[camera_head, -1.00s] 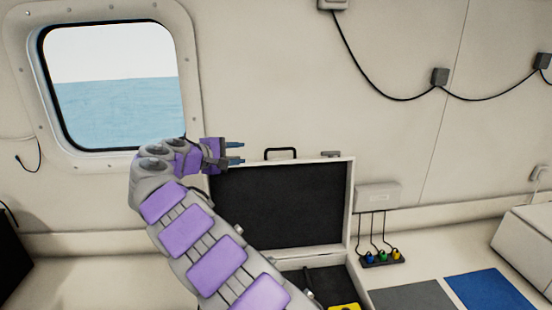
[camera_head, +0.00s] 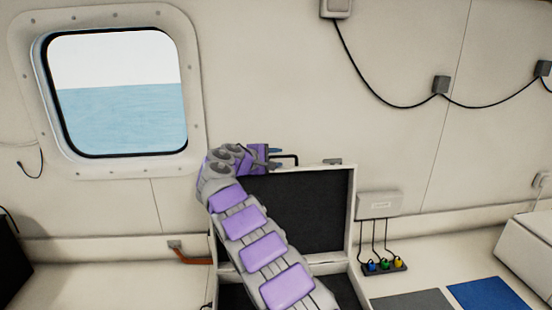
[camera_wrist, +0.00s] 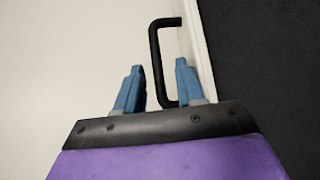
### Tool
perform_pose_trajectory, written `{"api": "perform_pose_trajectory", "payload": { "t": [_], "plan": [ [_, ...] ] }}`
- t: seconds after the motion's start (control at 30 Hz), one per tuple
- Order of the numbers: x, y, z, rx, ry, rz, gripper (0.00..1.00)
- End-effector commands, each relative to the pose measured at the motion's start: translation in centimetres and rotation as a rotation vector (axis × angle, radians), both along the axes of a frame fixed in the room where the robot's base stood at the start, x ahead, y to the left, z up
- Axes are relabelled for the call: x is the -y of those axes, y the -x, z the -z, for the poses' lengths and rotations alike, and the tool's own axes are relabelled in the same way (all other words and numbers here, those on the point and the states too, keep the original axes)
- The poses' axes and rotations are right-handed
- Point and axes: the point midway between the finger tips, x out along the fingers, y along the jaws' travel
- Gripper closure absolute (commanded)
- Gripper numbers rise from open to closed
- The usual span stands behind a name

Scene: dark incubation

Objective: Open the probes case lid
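The probes case has its lid (camera_head: 310,205) standing upright and open, with a dark lining inside a white rim. Its black handle (camera_head: 290,157) sticks up from the lid's top edge. In the wrist view the handle (camera_wrist: 158,60) lies between and beyond my two blue fingertips. My gripper (camera_head: 275,157) is at the lid's top edge beside the handle. In the wrist view my gripper (camera_wrist: 158,82) is open, its fingers apart; I cannot tell whether either touches the handle. My arm hides the lid's left part and much of the case base (camera_head: 345,290).
A white wall box (camera_head: 379,205) with cables to several coloured plugs (camera_head: 385,265) is right of the case. A grey mat (camera_head: 412,301) and a blue mat (camera_head: 488,294) lie at the lower right. The window (camera_head: 115,95) is at the left.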

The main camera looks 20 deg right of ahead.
Motion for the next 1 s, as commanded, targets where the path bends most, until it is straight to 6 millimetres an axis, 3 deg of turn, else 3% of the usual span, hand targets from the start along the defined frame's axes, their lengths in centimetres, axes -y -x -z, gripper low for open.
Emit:
{"api": "perform_pose_trajectory", "payload": {
  "t": [0.43,0.8,1.0],
  "plan": [
    [0.71,-0.28,0.24,0.0,0.0,0.001,0.63],
    [0.66,-0.3,0.25,0.0,0.0,0.001,0.98],
    [0.65,-0.32,0.34,-0.001,0.0,0.001,1.0]
  ]
}}
